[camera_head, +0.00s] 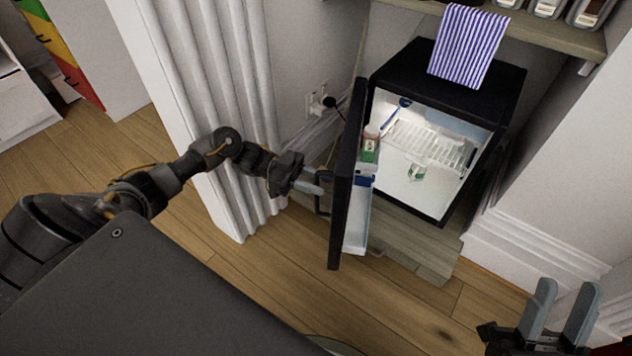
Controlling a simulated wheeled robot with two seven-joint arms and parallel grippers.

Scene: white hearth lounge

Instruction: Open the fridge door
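A small black fridge (450,78) stands in a nook under a shelf, its lit white inside showing. Its door (343,185) stands wide open, swung out to the left, with its outer face towards my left arm. My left gripper (322,183) is at the outer face of the door, beside the dark handle (321,207). Its fingers overlap the handle area, and I cannot tell whether they are closed on it. My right gripper (562,305) is at the lower right, fingers apart and empty, away from the fridge.
A striped cloth (469,45) hangs over the fridge top from the shelf (545,36). A bottle (370,145) sits in the door rack, and a small green-labelled item (417,173) is inside. A white fluted column (215,100) stands close behind my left arm. Wooden floor (400,295) lies clear before the fridge.

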